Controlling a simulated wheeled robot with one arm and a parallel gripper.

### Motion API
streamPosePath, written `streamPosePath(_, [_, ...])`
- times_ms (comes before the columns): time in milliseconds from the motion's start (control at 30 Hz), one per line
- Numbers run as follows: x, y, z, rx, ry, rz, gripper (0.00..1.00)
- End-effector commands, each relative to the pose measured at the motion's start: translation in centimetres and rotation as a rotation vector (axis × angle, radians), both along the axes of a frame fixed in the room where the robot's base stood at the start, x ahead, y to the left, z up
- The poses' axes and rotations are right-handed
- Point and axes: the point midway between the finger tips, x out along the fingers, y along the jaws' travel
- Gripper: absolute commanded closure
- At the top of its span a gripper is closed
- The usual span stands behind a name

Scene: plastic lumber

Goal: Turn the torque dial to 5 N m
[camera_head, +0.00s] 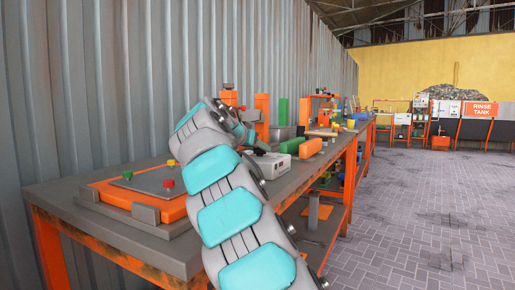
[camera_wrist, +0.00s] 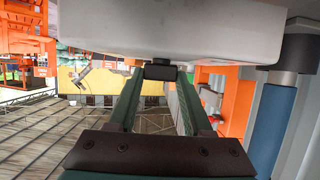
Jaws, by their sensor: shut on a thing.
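The torque dial (camera_wrist: 160,73) is a small black knob on the edge of a pale grey box (camera_wrist: 200,32) that fills the top of the wrist view. My gripper (camera_wrist: 160,80) has two dark green fingers that reach up to the knob, one on each side, and it is shut on it. No scale, pointer or number on the dial is readable. In the head view a pale box (camera_head: 271,164), apparently the same one, stands on the workbench (camera_head: 95,238) beside my arm. My arm hides the fingertips and the dial there.
An orange tray (camera_head: 110,197) with a grey plate and small coloured knobs lies at the near left of the bench. Orange (camera_head: 311,148) and green blocks (camera_head: 291,146) stand beyond the pale box. A corrugated wall (camera_head: 90,80) runs behind. The paved floor at right is clear.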

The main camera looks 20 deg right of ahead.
Motion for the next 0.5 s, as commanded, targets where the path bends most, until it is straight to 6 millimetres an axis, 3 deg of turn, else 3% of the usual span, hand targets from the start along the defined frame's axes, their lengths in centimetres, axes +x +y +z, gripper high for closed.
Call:
streamPosePath(33, [0.01, 0.02, 0.0, 0.0, 0.0, 0.0, 0.76])
streamPosePath(233, [0.01, 0.02, -0.01, 0.0, 0.0, 0.0, 0.99])
streamPosePath(500, [-0.04, 0.01, -0.11, 0.002, 0.001, 0.008, 1.0])
